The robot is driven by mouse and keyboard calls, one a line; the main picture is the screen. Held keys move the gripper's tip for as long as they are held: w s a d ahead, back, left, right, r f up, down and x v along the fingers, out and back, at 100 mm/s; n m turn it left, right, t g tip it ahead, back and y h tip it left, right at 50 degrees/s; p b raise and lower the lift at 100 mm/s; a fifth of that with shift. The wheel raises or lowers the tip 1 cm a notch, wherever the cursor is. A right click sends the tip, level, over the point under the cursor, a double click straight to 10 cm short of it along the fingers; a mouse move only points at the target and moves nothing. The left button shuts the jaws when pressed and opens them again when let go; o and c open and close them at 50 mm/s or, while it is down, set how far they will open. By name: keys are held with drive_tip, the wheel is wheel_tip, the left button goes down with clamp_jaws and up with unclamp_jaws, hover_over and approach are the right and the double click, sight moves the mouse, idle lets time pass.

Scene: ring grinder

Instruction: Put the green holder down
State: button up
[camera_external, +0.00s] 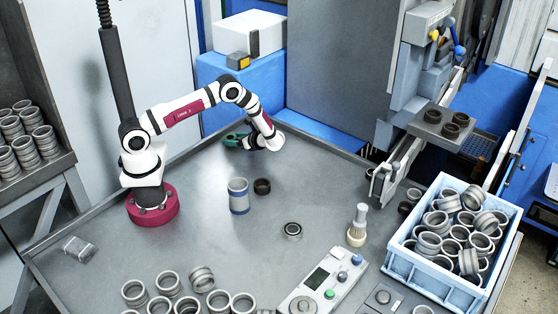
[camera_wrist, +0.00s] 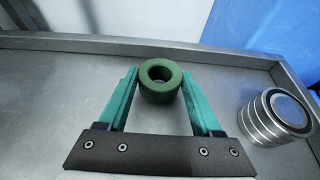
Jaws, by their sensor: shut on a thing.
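The green holder is a short, thick green ring with a round hole, in the wrist view (camera_wrist: 160,82). My gripper (camera_wrist: 159,88) is shut on it, with one teal finger on each side. In the external view my gripper (camera_external: 236,140) is at the far end of the metal table, near its back rim, and the holder cannot be clearly told apart from the teal fingers there. Whether the holder touches the table cannot be told.
A ribbed metal cylinder (camera_wrist: 274,117) stands to the right of my gripper in the wrist view. A grey and blue cylinder (camera_external: 238,197) and a dark ring (camera_external: 262,186) stand mid-table. A blue crate (camera_external: 436,276) of rings is at the right. The table's raised back rim (camera_wrist: 110,46) is close behind the holder.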

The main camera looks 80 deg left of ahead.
drive_tip(key=shift+f, duration=0.35)
drive_tip(key=o, duration=1.4)
drive_tip(key=shift+f, duration=0.1)
